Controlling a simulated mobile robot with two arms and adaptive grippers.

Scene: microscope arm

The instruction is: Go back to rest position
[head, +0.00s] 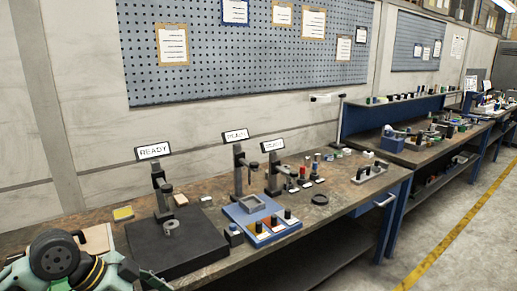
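My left arm, teal and black, shows in the bottom left corner of the head view, in front of the bench. A dark piece at its right end, by the bottom edge, may be part of my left gripper; its fingers cannot be made out. My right gripper is not in view. A microscope-like stand with a READY sign (154,152) stands upright on a black base plate (190,255). A small grey metal cylinder (171,229) sits on that plate.
The workbench (335,208) runs from the lower left to the right. It holds a blue tray (262,232), two more signed stands (240,170) and a dark round disc (320,199). A pegboard (240,50) hangs behind. Open floor (440,265) with a yellow line lies at right.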

